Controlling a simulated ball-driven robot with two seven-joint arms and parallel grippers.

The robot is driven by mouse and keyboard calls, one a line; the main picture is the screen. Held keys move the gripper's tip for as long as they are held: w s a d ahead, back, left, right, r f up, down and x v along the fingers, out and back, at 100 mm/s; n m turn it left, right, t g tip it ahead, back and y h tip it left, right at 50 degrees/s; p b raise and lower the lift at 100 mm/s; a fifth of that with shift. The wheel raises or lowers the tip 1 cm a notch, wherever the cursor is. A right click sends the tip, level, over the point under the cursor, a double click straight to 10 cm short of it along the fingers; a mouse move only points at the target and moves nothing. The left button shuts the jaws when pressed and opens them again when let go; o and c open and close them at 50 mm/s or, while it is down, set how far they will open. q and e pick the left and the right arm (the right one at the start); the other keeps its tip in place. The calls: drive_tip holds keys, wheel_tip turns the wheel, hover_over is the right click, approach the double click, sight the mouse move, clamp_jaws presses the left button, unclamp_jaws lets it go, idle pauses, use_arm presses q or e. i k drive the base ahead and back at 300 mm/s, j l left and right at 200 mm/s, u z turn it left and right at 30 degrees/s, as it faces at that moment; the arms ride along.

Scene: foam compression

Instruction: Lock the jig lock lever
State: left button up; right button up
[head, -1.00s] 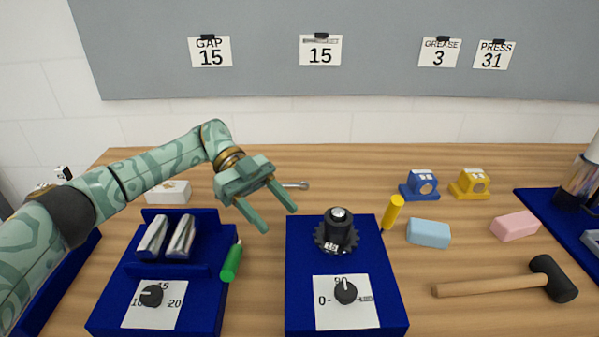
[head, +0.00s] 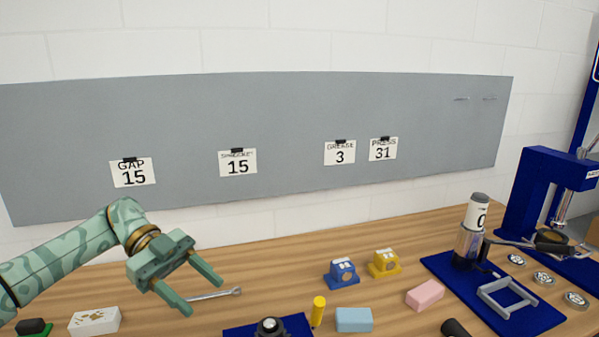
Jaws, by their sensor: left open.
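My left gripper (head: 203,296) is open and empty above the back left of the table, fingers pointing down and to the right. A blue fixture (head: 297,322) with a black hub (head: 268,326) shows only its top at the bottom edge; its front is cut off. A yellow handle (head: 318,311) stands upright beside it on the right. I cannot tell whether this is the jig's lock lever. No lever clearly shows as such. My right gripper is not in view.
A wrench (head: 216,294) lies behind the gripper. A white box (head: 94,321) is at lower left. Blue (head: 342,273) and yellow (head: 384,263) holders, light blue (head: 354,320) and pink (head: 425,295) blocks stand right of the fixture. A blue tray (head: 435,262) and press (head: 545,190) are farther right.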

sight(319, 303)
drive_tip(key=k+l, duration=0.2)
drive_tip(key=k, duration=0.25)
drive_tip(key=k+l, duration=0.25)
drive_tip(key=k, duration=0.25)
